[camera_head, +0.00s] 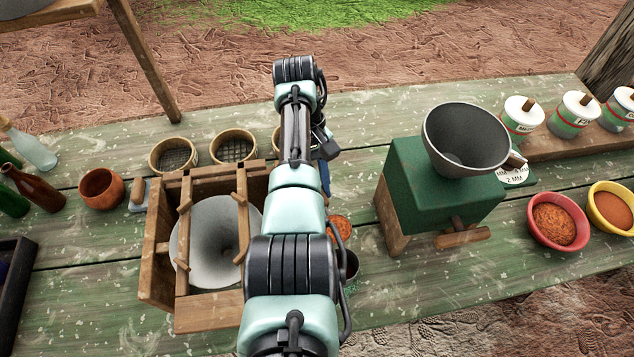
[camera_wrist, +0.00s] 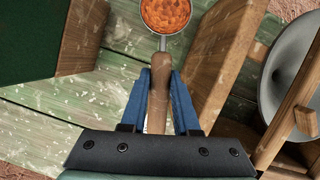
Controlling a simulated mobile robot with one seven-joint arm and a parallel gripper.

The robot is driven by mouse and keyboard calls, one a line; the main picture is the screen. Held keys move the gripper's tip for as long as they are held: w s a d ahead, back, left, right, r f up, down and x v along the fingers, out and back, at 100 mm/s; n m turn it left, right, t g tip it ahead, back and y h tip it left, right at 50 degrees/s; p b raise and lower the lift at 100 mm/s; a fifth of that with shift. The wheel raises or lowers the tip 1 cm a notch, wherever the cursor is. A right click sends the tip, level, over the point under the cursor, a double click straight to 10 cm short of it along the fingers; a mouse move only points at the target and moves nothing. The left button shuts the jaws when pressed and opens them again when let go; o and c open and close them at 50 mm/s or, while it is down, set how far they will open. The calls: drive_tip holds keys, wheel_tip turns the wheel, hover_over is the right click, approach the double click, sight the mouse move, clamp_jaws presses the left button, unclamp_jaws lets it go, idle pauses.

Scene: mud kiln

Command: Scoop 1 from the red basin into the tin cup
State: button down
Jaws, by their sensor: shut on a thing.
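My gripper (camera_wrist: 160,85) is shut on the wooden handle of a scoop (camera_wrist: 161,66). The scoop's round metal bowl is heaped with orange-red grains in the wrist view. In the head view the filled scoop (camera_head: 341,228) shows just right of my arm, between the wooden frame and the green mill. The red basin (camera_head: 533,236) stands at the right, holding orange-red grains, well apart from the scoop. A dark metal cup (camera_head: 353,266), possibly the tin cup, is mostly hidden behind my arm. My gripper is mostly hidden in the head view.
A wooden frame (camera_head: 160,265) with a grey funnel stands left of my arm. A green mill (camera_head: 440,190) with a metal hopper (camera_head: 467,135) stands to the right. A yellow basin (camera_head: 627,230) is beside the red one. Sieves, an orange pot (camera_head: 101,189) and bottles are at left.

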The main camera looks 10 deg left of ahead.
drive_tip(key=shift+s+d+r+t+y+p, duration=0.15)
drive_tip(key=shift+t+y+p, duration=0.25)
drive_tip(key=shift+p, duration=1.15)
drive_tip(key=shift+s+d+r+t+y+p, duration=0.15)
drive_tip(key=shift+t+p, duration=0.35)
drive_tip(key=shift+p, duration=1.05)
drive_tip(key=shift+s+d+r+t+y+p, duration=0.15)
drive_tip(key=shift+t+y+p, duration=0.35)
drive_tip(key=shift+p, duration=0.6)
drive_tip(key=shift+s+d+r+t+y+p, duration=0.1)
drive_tip(key=shift+s+t+y+p, duration=0.15)
drive_tip(key=shift+t+p, duration=0.6)
